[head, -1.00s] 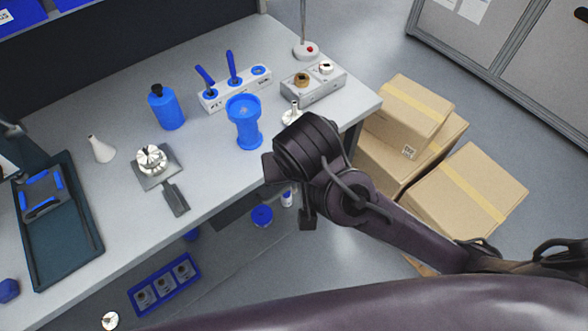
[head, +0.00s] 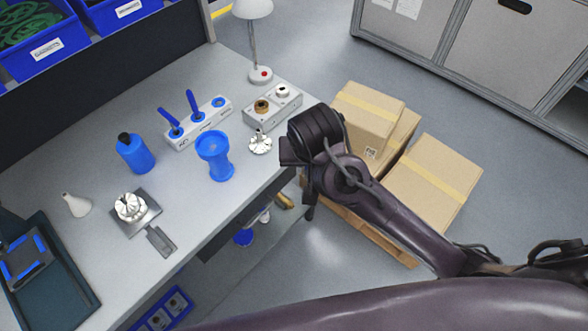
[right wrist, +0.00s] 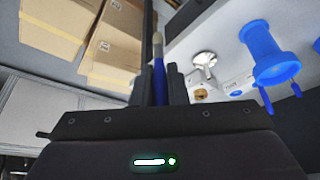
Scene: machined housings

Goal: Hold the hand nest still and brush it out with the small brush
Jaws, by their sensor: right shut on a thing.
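The hand nest, a dark plate (head: 146,212) with a flat handle (head: 160,240), lies on the bench at the left in the head view. A silver machined part (head: 130,207) sits on it. My right gripper (right wrist: 161,80) is shut on a small brush (right wrist: 158,66) with a blue handle and pale tip, seen in the right wrist view. In the head view my right gripper (head: 310,192) hangs off the bench's front edge, well right of the nest. The brush cannot be made out there. My left gripper is out of view.
A white holder (head: 195,128) with two blue-handled tools stands at the back. A blue bottle (head: 136,153), blue spool-shaped stand (head: 215,157), second silver part (head: 260,143), white cone-shaped bottle (head: 76,205) and dark tray (head: 55,290) are on the bench. Cartons (head: 432,185) stand at right.

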